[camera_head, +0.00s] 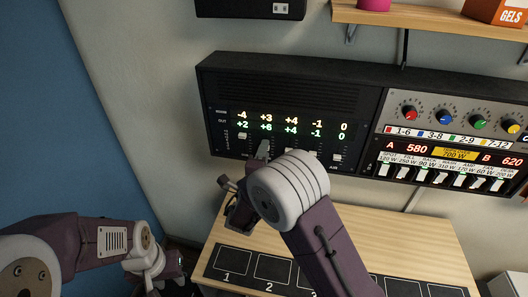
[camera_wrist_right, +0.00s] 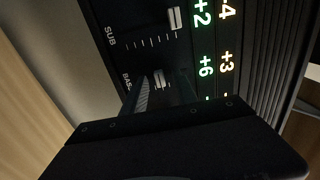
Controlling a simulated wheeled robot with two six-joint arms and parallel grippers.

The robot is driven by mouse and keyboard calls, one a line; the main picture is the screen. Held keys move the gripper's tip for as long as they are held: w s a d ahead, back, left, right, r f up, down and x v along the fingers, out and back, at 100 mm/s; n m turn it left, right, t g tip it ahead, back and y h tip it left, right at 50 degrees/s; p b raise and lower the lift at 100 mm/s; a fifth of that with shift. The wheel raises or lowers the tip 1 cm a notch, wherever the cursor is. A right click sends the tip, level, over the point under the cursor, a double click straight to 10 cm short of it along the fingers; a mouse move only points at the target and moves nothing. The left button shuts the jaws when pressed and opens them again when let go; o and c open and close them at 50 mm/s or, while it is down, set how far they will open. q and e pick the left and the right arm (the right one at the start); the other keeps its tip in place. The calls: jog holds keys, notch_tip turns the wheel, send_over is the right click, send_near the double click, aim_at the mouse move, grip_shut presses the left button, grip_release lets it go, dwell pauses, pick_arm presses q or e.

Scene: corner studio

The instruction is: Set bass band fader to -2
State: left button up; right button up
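The black equalizer panel (camera_head: 285,85) hangs on the wall, with a row of faders under lit numbers. The bass column reads +3 above and +6 in green in the head view. The white bass fader knob (camera_wrist_right: 161,78) shows beside its BASS label in the right wrist view. My right gripper (camera_head: 263,149) is at the bass fader and hides it in the head view. In the wrist view its two fingers stand apart on either side of the knob, seemingly not pressed on it. My left gripper (camera_head: 172,276) is low at the left, partly hidden; its opening is unclear.
The sub fader (camera_head: 243,136) is just left of my right gripper. A lighting panel (camera_head: 455,140) with coloured knobs and white sliders adjoins on the right. A wooden desk (camera_head: 390,240) with numbered black squares lies below. A shelf (camera_head: 430,18) juts out above.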

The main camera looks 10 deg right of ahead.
grip_shut()
dwell(1.4)
